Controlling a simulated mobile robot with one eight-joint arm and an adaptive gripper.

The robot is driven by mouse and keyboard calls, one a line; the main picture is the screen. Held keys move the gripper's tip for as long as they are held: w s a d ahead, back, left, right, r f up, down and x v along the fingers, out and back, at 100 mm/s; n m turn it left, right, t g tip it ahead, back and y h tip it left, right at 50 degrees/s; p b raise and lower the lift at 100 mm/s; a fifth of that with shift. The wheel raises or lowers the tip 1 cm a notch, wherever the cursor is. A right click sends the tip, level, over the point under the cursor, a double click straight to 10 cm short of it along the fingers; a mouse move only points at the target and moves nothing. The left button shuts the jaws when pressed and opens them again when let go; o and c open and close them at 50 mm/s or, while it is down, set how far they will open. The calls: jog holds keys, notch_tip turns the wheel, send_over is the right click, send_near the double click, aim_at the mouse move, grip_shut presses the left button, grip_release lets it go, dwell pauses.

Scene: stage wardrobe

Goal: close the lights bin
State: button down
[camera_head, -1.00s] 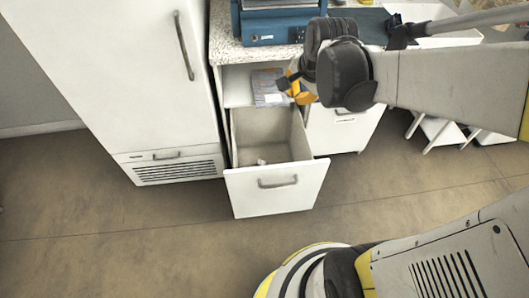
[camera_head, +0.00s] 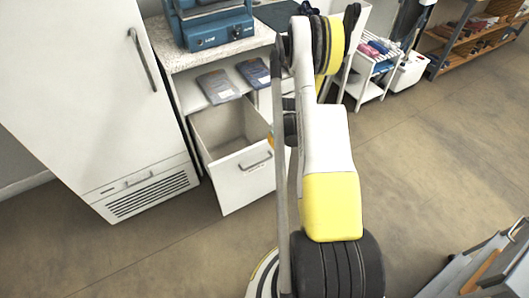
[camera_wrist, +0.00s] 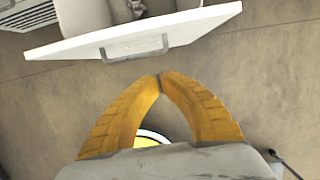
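The lights bin appears to be the white pull-out drawer (camera_head: 232,183) low in the white cabinet. It stands open, with its hollow inside showing, and its label is too small to read. Its grey bar handle (camera_head: 256,161) is on the front panel. In the wrist view the drawer front (camera_wrist: 200,29) and handle (camera_wrist: 135,47) lie across the top. My gripper (camera_wrist: 159,82) has yellow fingers whose tips meet, with nothing between them. The tips show just below the handle, apparently outside the drawer front; I cannot tell if they touch. In the head view my arm mostly hides the gripper.
A tall white fridge-like cabinet (camera_head: 85,95) stands left of the drawer. Above the drawer is an open shelf with two flat packets (camera_head: 218,86), and a blue machine (camera_head: 208,25) sits on the countertop. A white rack (camera_head: 372,70) stands at right.

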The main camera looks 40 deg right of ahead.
aim_at(268, 148)
jog(key=w+f+b, duration=0.1)
jog(key=f, duration=0.2)
jog(key=w+d+f+b, duration=0.1)
jog(key=w+f+b, duration=0.1)
jog(key=f, duration=0.1)
jog(key=w+f+b, duration=0.2)
jog(key=f, duration=0.1)
jog(key=shift+w+d+f, duration=0.2)
jog(key=shift+w+f, duration=0.05)
jog(key=shift+f, duration=0.15)
jog(key=shift+w+d+r+b, duration=0.15)
jog(key=shift+w+b, duration=0.2)
jog(key=shift+w, duration=0.1)
